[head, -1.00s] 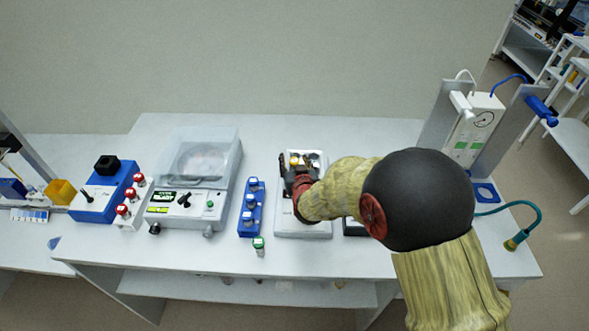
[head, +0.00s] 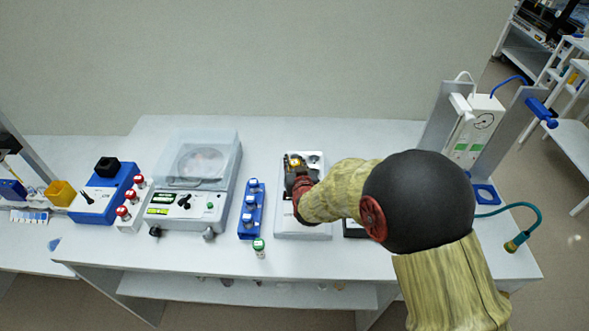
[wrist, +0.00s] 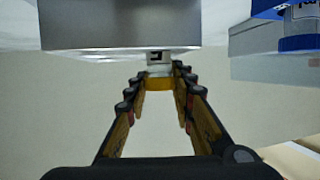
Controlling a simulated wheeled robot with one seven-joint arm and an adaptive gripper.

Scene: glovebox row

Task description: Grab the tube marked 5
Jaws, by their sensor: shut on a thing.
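My gripper (head: 296,170) is over the back part of a white block (head: 303,234). In the wrist view my gripper (wrist: 160,88) has its fingertips on both sides of a yellow-capped tube (wrist: 158,83) and is shut on it. A pale part with a dark mark shows just beyond the yellow band; I cannot read the mark clearly. In the head view the yellow cap (head: 294,161) shows at the fingertips, and the fingers and arm hide most of the tube.
A blue rack (head: 251,222) with several blue-capped tubes stands left of the block, with a green-capped tube (head: 259,246) in front of it. A lidded machine (head: 190,205) and a white rack of red-capped tubes (head: 128,222) are farther left. A gauge stand (head: 472,135) is at right.

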